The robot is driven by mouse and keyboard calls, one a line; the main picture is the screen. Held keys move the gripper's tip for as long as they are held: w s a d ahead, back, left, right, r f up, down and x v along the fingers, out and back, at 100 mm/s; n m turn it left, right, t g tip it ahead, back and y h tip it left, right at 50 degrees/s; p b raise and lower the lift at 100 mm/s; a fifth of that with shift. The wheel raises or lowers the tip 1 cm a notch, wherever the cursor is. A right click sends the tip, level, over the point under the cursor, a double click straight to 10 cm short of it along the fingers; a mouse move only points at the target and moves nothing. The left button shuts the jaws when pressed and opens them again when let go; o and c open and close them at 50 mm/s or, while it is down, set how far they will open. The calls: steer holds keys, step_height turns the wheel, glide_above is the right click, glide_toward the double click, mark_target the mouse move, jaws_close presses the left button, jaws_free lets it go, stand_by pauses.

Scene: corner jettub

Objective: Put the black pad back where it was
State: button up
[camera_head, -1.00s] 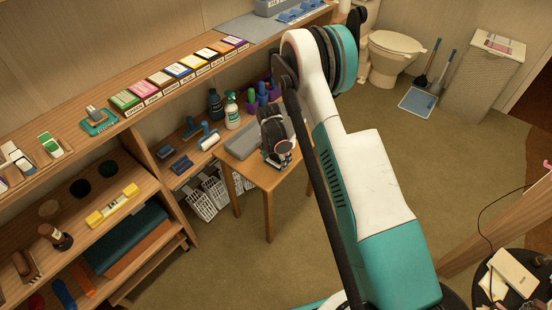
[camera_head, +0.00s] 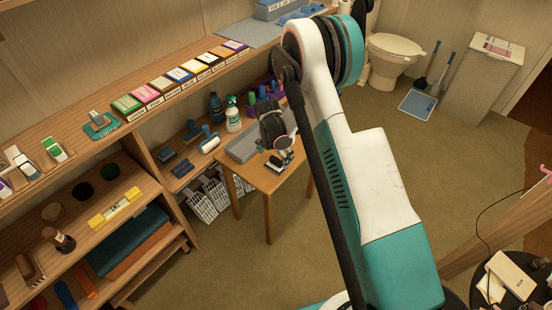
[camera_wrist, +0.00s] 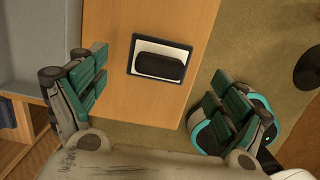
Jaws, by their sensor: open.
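The black pad (camera_wrist: 158,66) lies in a shallow holder with a white inside (camera_wrist: 155,46) and a dark rim, on a small wooden table (camera_wrist: 120,105). It sits toward the holder's lower right, slightly tilted against it, and whether it is fully seated I cannot tell. In the head view, the pad and holder show small and dark near the table's front edge (camera_head: 279,161). My gripper (camera_wrist: 161,75) is open and empty, with its fingers spread to either side of the holder. In the head view it hangs above the table (camera_head: 276,140).
A grey tray (camera_head: 242,148) lies on the table's left. Behind the table, a low shelf holds a spray bottle (camera_head: 233,114), rollers and brushes. A long shelf with labelled colored boxes (camera_head: 180,75) runs along the wall.

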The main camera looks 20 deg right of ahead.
step_height(320, 180, up, 8)
steer(key=p, duration=0.2)
step_height(320, 180, up, 16)
steer(key=f+m+t, duration=0.1)
steer(key=m, duration=0.5)
glide_above(273, 167)
steer(key=s, duration=0.4)
steer(key=s+d+r+m+t, duration=0.1)
steer(key=s+r+m+t, duration=0.1)
steer(key=s+r+m, duration=0.6)
steer(key=s+r+m+t, duration=0.1)
steer(key=s+r+m, duration=0.2)
steer(key=s, duration=0.4)
steer(key=s+r+m+t+y, duration=0.1)
steer(key=s+r+m, duration=0.2)
steer(key=s, duration=0.4)
steer(key=s+r+m+t, duration=0.1)
steer(key=s+r+m, duration=0.2)
steer(key=s+m, duration=0.2)
steer(key=shift+s+d+r, duration=0.2)
steer(key=shift+s+d, duration=0.1)
steer(key=shift+s, duration=0.6)
